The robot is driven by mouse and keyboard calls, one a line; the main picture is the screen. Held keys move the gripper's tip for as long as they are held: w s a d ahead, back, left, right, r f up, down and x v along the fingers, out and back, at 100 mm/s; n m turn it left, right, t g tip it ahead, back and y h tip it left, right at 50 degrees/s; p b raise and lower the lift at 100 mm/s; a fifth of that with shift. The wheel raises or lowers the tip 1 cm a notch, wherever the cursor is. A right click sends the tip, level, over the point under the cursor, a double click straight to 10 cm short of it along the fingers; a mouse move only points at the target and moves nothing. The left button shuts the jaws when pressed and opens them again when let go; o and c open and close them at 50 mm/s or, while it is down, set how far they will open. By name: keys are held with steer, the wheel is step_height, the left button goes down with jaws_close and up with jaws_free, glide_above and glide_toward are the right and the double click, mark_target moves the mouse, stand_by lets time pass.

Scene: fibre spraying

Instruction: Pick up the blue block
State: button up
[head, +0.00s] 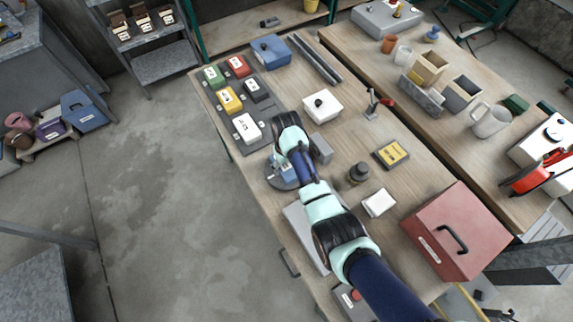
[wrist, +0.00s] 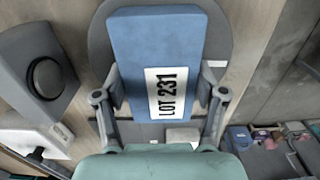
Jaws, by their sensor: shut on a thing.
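The blue block (wrist: 155,60) fills the middle of the wrist view, with a white label reading "LOT 231". My gripper (wrist: 160,98) is shut on it, one finger against each long side. A round grey plate (wrist: 222,30) lies behind the block. In the head view a bit of the blue block (head: 286,172) shows beside my arm, over the round grey plate (head: 272,181). My arm hides most of the block and the gripper there. I cannot tell whether the block touches the plate.
A dark tray (head: 254,104) at the far left holds several labelled blocks: green, red, yellow, black and white. A white box (head: 322,106), a grey block (head: 321,149), a dark jar (head: 358,173) and a red toolbox (head: 457,228) stand to the right of my arm.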

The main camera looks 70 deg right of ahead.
step_height(320, 180, up, 20)
steer(key=p, duration=0.8)
